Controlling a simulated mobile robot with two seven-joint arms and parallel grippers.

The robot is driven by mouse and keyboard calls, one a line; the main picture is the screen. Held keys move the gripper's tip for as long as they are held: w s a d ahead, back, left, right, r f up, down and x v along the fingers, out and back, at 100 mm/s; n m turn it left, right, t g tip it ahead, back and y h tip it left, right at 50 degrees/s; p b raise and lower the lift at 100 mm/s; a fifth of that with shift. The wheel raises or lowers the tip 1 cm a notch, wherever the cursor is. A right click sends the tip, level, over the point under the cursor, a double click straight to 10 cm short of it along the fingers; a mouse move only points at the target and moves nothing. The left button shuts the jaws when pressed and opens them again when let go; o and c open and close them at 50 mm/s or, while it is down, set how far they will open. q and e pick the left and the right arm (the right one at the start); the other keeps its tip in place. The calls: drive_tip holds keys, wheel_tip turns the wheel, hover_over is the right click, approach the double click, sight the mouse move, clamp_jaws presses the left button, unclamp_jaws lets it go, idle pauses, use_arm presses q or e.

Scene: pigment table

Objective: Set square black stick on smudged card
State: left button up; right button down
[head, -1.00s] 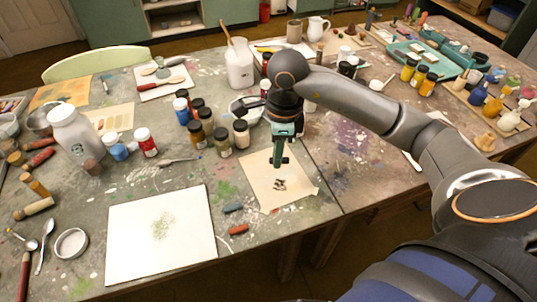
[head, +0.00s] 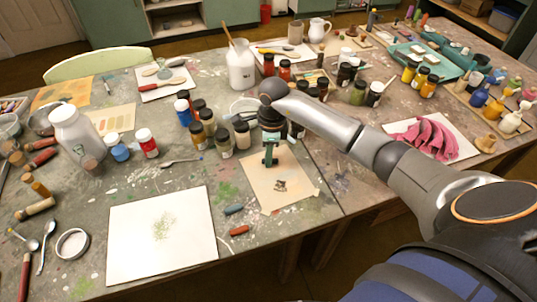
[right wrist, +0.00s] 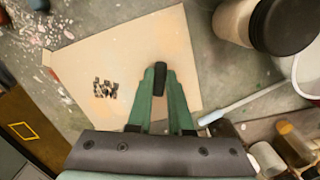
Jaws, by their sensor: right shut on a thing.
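The smudged card (head: 262,194) is a cream sheet with a dark smudge, near the front edge of the table. It also shows in the right wrist view (right wrist: 135,38), with the smudge left of my fingers. My right gripper (head: 269,161) is over the far part of the card, pointing down. In the right wrist view, it is shut on the black stick (right wrist: 160,76), a short dark piece between the green fingertips. I cannot tell whether the stick touches the card. The stick is not clear in the head view. My left gripper is not in view.
Several paint jars (head: 223,142) stand just behind and left of the gripper. Two small crayon pieces, one dark (head: 234,209) and one red (head: 239,230), lie left of the card. A large white sheet (head: 135,240) lies at front left.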

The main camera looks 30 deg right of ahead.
drive_tip(key=shift+f, duration=0.2)
drive_tip(key=c, duration=0.8)
unclamp_jaws()
drive_tip(key=shift+c, duration=0.2)
drive_tip(key=shift+r, duration=0.2)
wheel_tip(320, 180, up, 12)
drive_tip(key=shift+s+d, duration=0.15)
drive_tip(key=shift+d, duration=0.15)
